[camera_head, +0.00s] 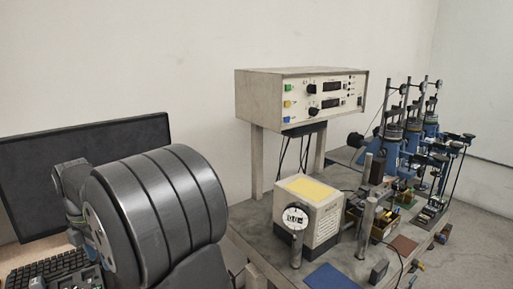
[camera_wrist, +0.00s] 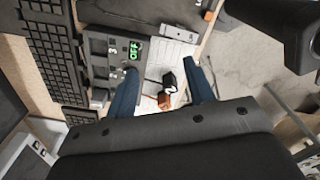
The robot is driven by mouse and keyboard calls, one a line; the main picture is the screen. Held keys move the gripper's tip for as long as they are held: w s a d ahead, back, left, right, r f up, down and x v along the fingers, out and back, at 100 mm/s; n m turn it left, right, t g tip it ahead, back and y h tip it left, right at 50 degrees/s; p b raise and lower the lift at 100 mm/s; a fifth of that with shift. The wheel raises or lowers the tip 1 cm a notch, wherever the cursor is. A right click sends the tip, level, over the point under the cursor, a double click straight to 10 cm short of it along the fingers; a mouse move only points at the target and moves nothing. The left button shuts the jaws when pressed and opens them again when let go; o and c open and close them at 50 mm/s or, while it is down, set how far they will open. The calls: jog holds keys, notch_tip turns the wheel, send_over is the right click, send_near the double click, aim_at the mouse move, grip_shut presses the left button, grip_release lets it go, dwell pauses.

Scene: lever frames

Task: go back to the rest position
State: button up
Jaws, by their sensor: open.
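My gripper (camera_wrist: 168,68) shows in the wrist view as two blue fingers standing wide apart. Below and between them is a grey control panel (camera_wrist: 100,58) with a lit green display (camera_wrist: 135,50) that reads like OFF. A small lever with a black top (camera_wrist: 169,82) and an orange-brown part (camera_wrist: 164,101) shows between the fingers, beside a white printed plate (camera_wrist: 165,55). I see no finger touching the lever, though the lower ends of the fingers are hidden by my gripper's dark body. In the head view my large dark arm joint hides the gripper.
A monitor (camera_head: 40,180) and a keyboard (camera_head: 45,268) lie at the left. On the bench at the right stand an instrument box (camera_head: 265,100), a white box with a dial (camera_head: 322,222) and blue test stands (camera_head: 390,155). The wall above is bare.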

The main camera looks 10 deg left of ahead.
jog(key=w+a+m, duration=0.5)
jog(key=w+a, duration=0.1)
jog(key=shift+w+r, duration=0.15)
jog(key=shift+w, duration=0.1)
dwell(0.4)
jog(key=s+d+f+n, duration=0.2)
jog(key=s+d+n, duration=0.5)
jog(key=s+d, duration=0.2)
jog(key=shift+s+d+n, duration=0.3)
jog(key=shift+s+n, duration=0.1)
jog(key=shift+s, duration=0.05)
dwell(0.4)
